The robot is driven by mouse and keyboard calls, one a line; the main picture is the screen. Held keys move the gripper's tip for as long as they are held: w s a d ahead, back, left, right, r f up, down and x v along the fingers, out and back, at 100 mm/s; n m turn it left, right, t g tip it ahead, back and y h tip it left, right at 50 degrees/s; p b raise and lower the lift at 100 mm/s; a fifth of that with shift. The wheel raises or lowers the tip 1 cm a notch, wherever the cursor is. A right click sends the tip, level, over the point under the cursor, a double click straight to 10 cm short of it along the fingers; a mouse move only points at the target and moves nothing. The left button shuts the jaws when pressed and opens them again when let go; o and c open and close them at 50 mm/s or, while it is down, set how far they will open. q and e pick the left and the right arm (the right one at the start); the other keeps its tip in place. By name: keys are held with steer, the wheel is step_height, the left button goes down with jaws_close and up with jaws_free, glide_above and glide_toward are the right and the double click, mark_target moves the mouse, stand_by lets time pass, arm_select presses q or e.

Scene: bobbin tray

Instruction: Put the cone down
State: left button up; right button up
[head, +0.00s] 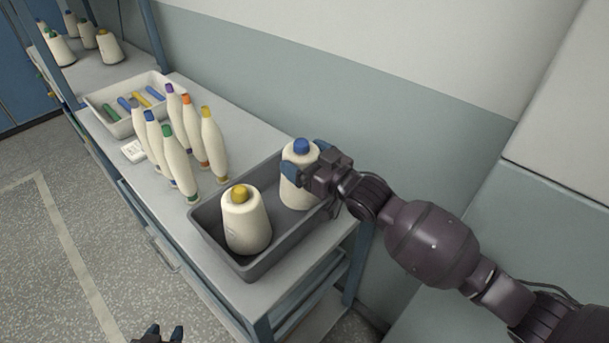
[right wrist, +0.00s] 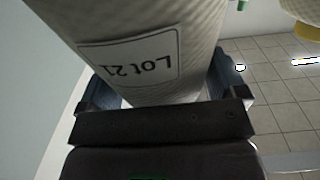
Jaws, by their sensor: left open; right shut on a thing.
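A cream cone with a blue top (head: 298,187) stands upright at the back right of the grey tray (head: 205,222). My right gripper (head: 304,165) is shut on this cone near its upper part. In the right wrist view the cone (right wrist: 205,40) fills the space between the fingers and shows a label reading "Lot 21". Whether its base touches the tray floor cannot be told. A second cream cone with a yellow top (head: 246,222) stands in the front left of the tray. My left gripper (head: 163,335) is open and empty at the bottom edge, low in front of the bench.
Several slim bobbins with coloured tips (head: 178,165) stand left of the tray. A white bin (head: 112,125) with coloured sticks and a small white card (head: 133,151) lie further left. More cones (head: 109,46) stand on the far shelf. The wall is close behind the bench.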

steer(key=shift+f+b, duration=1.5)
steer(key=shift+f, duration=0.7)
arm_select(q)
steer(key=w+f, duration=0.1)
steer(key=f, duration=0.2)
steer(key=shift+w, duration=0.35)
arm_select(e)
steer(key=shift+r, duration=0.15)
